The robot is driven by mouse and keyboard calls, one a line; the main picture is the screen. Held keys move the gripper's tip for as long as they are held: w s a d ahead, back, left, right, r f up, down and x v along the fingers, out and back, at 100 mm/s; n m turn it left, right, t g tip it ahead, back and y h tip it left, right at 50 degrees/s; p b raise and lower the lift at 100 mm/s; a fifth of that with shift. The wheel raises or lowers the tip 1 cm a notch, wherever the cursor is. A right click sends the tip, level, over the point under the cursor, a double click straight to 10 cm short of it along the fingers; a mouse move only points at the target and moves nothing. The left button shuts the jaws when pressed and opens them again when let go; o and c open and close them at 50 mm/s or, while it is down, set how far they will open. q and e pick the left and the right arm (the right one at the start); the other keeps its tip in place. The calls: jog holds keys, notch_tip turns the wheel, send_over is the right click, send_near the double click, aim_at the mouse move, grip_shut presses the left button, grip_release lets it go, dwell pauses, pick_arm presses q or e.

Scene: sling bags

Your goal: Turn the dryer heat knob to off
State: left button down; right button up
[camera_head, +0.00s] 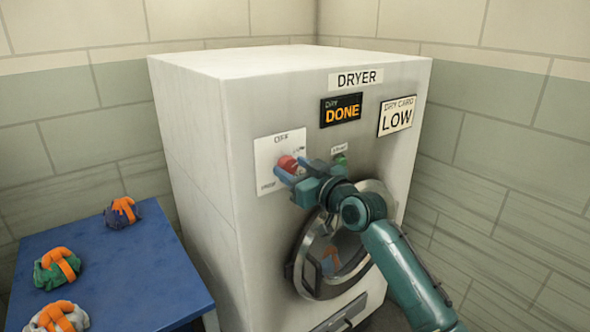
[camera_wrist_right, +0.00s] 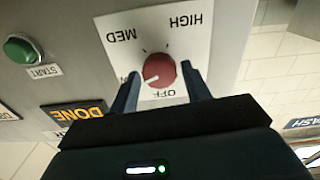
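The red heat knob (camera_head: 289,163) sits on a white dial plate (camera_head: 278,147) on the dryer front. In the right wrist view the knob (camera_wrist_right: 160,69) appears upside down, with HIGH, MED and OFF readable around it. A pale mark on its face points towards the lower left there, on the side of the label partly covered by a finger. My right gripper (camera_head: 283,171) is at the dial; in the wrist view its fingers (camera_wrist_right: 160,73) stand apart on either side of the knob, with visible gaps. My left gripper is not in view.
The dryer (camera_head: 205,150) shows a DONE display (camera_head: 341,110) and a card reading LOW (camera_head: 396,116). A green START button (camera_head: 341,159) is close beside my right gripper. The round door (camera_head: 306,262) is below. A blue table (camera_head: 150,270) with several bundles stands left.

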jog(key=c, duration=0.7)
jog(key=n+b, duration=0.1)
jog(key=n, duration=0.1)
jog(key=shift+f+n, duration=0.1)
jog(key=shift+n, duration=0.3)
jog(key=n, duration=0.3)
jog(key=shift+n, duration=0.3)
jog(key=n+p, duration=0.1)
jog(key=n, duration=0.3)
jog(key=shift+n+p, duration=0.65)
jog(key=shift+n, duration=1.05)
jog(key=o, duration=1)
